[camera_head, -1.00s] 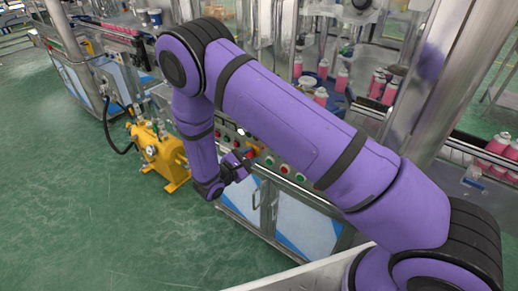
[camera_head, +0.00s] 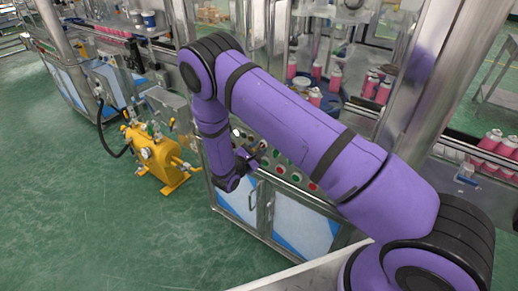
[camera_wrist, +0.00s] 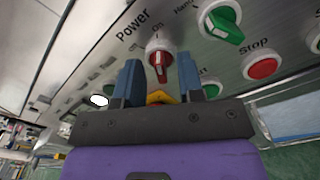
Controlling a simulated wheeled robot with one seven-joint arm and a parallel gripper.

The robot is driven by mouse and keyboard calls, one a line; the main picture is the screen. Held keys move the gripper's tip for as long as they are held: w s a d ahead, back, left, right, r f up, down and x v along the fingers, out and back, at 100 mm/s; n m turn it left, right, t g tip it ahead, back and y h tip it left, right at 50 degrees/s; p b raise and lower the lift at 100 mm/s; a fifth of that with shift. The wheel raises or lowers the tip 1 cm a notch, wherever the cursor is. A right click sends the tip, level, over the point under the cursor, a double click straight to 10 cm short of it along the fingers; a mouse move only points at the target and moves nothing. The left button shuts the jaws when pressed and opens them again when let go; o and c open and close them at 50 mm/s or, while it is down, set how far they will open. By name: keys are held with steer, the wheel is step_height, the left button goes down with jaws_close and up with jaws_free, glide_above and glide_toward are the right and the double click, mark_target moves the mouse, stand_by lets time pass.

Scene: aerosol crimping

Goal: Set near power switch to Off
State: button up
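The power switch (camera_wrist: 158,60) is a red rotary knob with a white mark on a white round base, on a metal panel (camera_wrist: 120,62). "Power" is printed beside it and "On" just above it in the wrist view. The white mark runs roughly up and down in that view. My gripper (camera_wrist: 160,76) is open, with one blue-grey finger on each side of the knob and visible gaps between. Whether the fingertips reach past the knob is hard to tell. In the head view my gripper (camera_head: 247,161) is at the panel and the knob cannot be made out.
A green selector (camera_wrist: 222,22) and a red Stop button (camera_wrist: 262,68) sit right of the switch; a white button (camera_wrist: 98,100) is to its left. A yellow part (camera_wrist: 161,97) shows between the fingers. A yellow machine (camera_head: 157,158) stands left of the cabinet (camera_head: 300,225). Green floor is clear in front.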

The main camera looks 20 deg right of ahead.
steer(key=shift+w+d, duration=0.25)
steer(key=shift+d, duration=0.1)
steer(key=shift+c, duration=0.2)
jaws_close()
steer(key=shift+n, duration=0.3)
steer(key=n, duration=0.5)
steer(key=shift+a, duration=0.1)
steer(key=n, duration=0.6)
steer(key=shift+w, duration=0.1)
steer(key=shift+n, duration=0.3)
